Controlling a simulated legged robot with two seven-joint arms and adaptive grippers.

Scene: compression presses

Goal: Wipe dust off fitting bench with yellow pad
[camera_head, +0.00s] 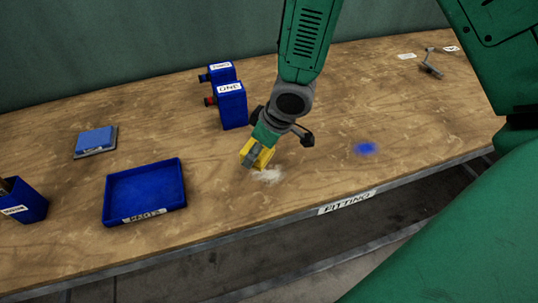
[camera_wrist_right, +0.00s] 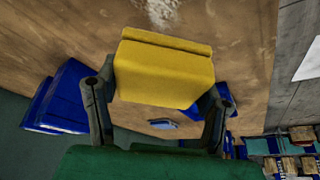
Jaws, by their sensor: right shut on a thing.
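The yellow pad (camera_head: 265,159) is held in my right gripper (camera_head: 257,150), whose fingers close on it from both sides. The pad also fills the middle of the right wrist view (camera_wrist_right: 165,72). It is tilted, low over the fitting bench (camera_head: 330,165), just behind a patch of pale dust (camera_head: 270,175). I cannot tell whether the pad touches the wood. The dust also shows at the top of the wrist view (camera_wrist_right: 160,12), beyond the pad. A blue spot (camera_head: 364,148) marks the bench to the right. My left gripper is not in view.
A blue parts tray (camera_head: 145,188), a blue block on a grey plate (camera_head: 95,141) and another blue bin (camera_head: 22,203) are left. A grey tool (camera_head: 430,63) lies far right. The front edge carries a label (camera_head: 346,203).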

